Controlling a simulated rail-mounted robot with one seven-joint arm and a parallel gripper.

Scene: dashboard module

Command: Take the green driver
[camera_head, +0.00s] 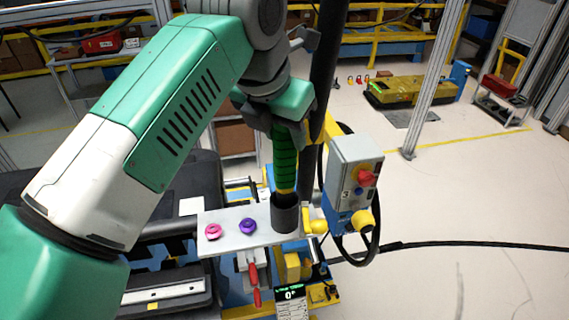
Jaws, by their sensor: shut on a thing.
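The green driver (285,160) is a green cylinder with dark bands, standing upright. Its lower end meets the dark grey cylindrical holder (285,218) on a light grey plate. My gripper (284,128) is at the driver's upper part, shut on it from above. The fingertips are partly hidden by my arm and the driver. How deep the driver's lower end sits in the holder is hard to tell.
A pink piece (213,231) and a purple piece (247,226) sit on the grey plate (228,241) left of the holder. A control box (352,175) with a red knob stands close on the right. A dark pole (322,80) rises just behind the driver.

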